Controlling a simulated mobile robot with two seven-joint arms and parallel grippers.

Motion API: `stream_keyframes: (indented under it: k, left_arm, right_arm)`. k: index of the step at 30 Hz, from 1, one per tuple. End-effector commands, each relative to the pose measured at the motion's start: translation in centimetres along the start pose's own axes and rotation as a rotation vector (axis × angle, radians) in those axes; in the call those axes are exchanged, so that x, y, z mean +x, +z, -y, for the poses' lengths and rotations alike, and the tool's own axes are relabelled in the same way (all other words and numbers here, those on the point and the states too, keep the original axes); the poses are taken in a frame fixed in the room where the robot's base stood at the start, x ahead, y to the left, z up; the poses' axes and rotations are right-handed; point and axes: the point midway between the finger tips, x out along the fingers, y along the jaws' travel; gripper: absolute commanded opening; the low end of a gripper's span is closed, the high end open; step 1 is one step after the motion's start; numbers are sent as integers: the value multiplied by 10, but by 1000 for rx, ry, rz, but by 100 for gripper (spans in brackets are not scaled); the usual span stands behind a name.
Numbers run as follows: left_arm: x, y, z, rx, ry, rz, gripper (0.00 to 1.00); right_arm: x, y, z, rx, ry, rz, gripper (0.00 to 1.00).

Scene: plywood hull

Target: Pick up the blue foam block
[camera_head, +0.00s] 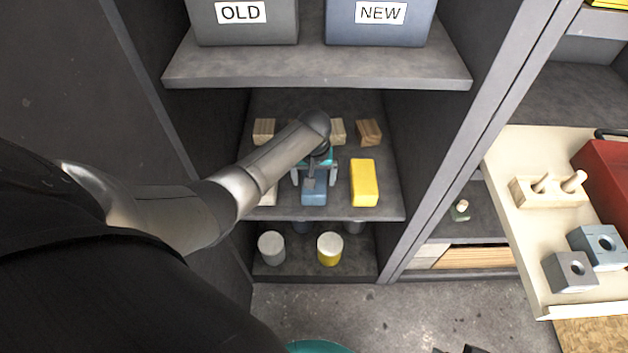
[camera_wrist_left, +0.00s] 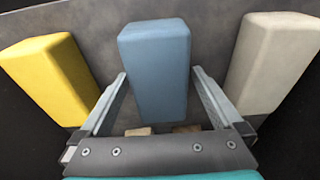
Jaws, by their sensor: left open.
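The blue foam block (camera_head: 313,198) lies on the middle shelf of the cabinet, partly hidden by my left gripper (camera_head: 314,174) in the head view. In the left wrist view the blue foam block (camera_wrist_left: 155,65) is between the two fingers of my left gripper (camera_wrist_left: 159,76), one finger on each side. The gripper is open, and small gaps show between fingers and block. My right gripper is not in view.
A yellow block (camera_head: 364,183) lies right of the blue one; a pale grey block (camera_wrist_left: 275,60) lies on its other side. Several wooden blocks (camera_head: 369,131) stand behind. The upper shelf (camera_head: 318,68) overhangs, holding OLD (camera_head: 243,32) and NEW (camera_head: 380,30) bins.

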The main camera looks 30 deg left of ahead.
Motion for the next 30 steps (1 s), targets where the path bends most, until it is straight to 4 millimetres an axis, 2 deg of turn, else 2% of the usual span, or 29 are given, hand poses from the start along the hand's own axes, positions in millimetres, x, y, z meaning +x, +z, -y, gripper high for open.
stream_keyframes:
  k: [10, 30]
  left_arm:
    - [2, 0, 0, 1, 1, 0, 100]
    - [2, 0, 0, 0, 1, 1, 25]
  right_arm:
    - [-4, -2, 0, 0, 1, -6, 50]
    - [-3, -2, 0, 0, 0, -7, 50]
